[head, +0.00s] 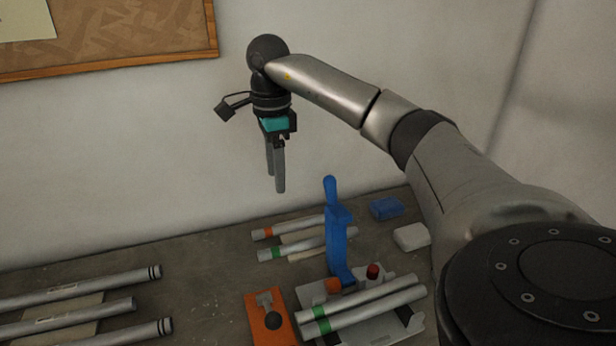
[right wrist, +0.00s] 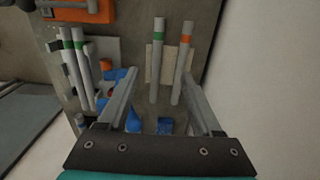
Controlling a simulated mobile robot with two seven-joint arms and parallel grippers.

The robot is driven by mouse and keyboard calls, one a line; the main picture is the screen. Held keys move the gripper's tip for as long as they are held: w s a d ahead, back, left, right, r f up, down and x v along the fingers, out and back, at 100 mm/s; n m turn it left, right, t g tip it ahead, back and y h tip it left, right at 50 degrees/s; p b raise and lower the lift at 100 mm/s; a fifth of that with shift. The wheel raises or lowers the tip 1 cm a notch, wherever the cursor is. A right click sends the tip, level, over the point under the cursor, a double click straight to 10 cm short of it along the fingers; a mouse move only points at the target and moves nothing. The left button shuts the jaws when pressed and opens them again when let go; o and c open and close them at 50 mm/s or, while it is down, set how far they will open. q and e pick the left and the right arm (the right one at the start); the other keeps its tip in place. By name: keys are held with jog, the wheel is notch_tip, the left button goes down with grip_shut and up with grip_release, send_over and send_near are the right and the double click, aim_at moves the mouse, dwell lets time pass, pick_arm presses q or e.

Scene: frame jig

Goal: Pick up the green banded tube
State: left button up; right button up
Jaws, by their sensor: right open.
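A grey tube with a green band (head: 305,244) lies at the back of the bench beside a tube with an orange band (head: 290,228). In the right wrist view the green banded tube (right wrist: 157,65) and the orange banded tube (right wrist: 183,68) lie side by side, seen between the fingers. Two more green-banded tubes (head: 370,305) lie in the jig at the front; they also show at the left of the right wrist view (right wrist: 75,70). My right gripper (head: 275,190) is open and empty, pointing down, well above the bench. My left gripper is not in view.
A blue upright clamp handle (head: 337,238) rises beside the loose tubes. An orange block (head: 268,318), a red knob (head: 373,271), a blue block (head: 386,208) and a white block (head: 411,237) are nearby.

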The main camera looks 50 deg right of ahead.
jog(key=b, duration=0.3)
send_over(281, 248)
notch_tip(281, 248, down, 4)
jog(key=f, duration=0.3)
jog(key=f+b, duration=0.1)
jog(key=f, duration=0.2)
jog(key=f+b, duration=0.1)
jog(key=f, duration=0.3)
jog(key=shift+w+d+f, duration=0.1)
jog(key=shift+w+d, duration=0.1)
jog(key=shift+d, duration=0.05)
jog(key=f, duration=0.5)
jog(key=shift+s+a+f+b, duration=0.15)
jog(key=shift+a+f+b, duration=0.05)
jog(key=shift+f+b, duration=0.1)
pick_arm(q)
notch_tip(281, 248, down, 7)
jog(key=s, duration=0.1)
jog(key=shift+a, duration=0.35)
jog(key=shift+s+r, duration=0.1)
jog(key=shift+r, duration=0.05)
pick_arm(e)
grip_shut()
